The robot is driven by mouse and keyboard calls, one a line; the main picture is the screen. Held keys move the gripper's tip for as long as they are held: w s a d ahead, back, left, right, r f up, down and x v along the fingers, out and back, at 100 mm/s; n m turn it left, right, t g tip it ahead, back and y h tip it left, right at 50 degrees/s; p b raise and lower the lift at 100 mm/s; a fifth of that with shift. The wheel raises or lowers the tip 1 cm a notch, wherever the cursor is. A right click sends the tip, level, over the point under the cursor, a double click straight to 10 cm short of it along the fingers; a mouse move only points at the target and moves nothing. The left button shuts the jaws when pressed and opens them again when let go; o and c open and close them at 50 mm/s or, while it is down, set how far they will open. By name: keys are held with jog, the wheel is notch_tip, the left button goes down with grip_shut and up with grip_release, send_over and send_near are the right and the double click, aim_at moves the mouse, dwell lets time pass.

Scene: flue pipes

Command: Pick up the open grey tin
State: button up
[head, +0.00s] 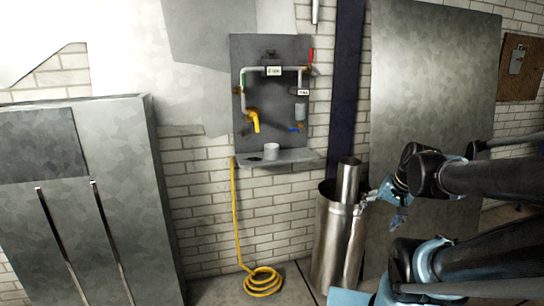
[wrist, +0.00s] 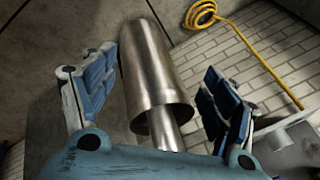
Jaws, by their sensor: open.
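A small light grey tin (head: 271,151) stands upright on the grey shelf (head: 292,158) of the wall panel in the head view. It is too small there to see into its top. My gripper (head: 380,200) is to the right of the tin and lower, beside the metal pipes, well apart from the tin. In the wrist view my gripper (wrist: 158,88) has its two blue-padded fingers spread wide, with the pipes seen between them and nothing clearly held. A pale shape (wrist: 288,145) at the lower right of the wrist view may be the shelf area; I cannot tell.
A wide steel pipe (head: 332,245) stands on the floor with a narrower pipe (head: 348,180) rising from it, close to my gripper. A yellow hose (head: 262,281) hangs from the panel and coils on the floor. A grey cabinet (head: 95,200) stands at left.

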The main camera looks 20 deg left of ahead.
jog(key=w+a+r+m+t+y, duration=0.1)
jog(key=w+a+r+m+y, duration=0.25)
jog(key=w+a, duration=0.5)
jog(key=w+a+r+m+t+y, duration=0.25)
jog(key=w+a+m+y, duration=0.2)
jog(key=w+a, duration=0.4)
jog(key=m+t+y, duration=0.3)
jog(key=m+y, duration=0.1)
jog(key=m, duration=1.1)
send_near(277, 148)
jog(key=x, duration=0.8)
jog(key=shift+f, duration=0.1)
jog(key=shift+x, duration=2.65)
jog(key=shift+s+a+f, duration=0.15)
jog(key=shift+s, duration=0.05)
jog(key=c, duration=1.2)
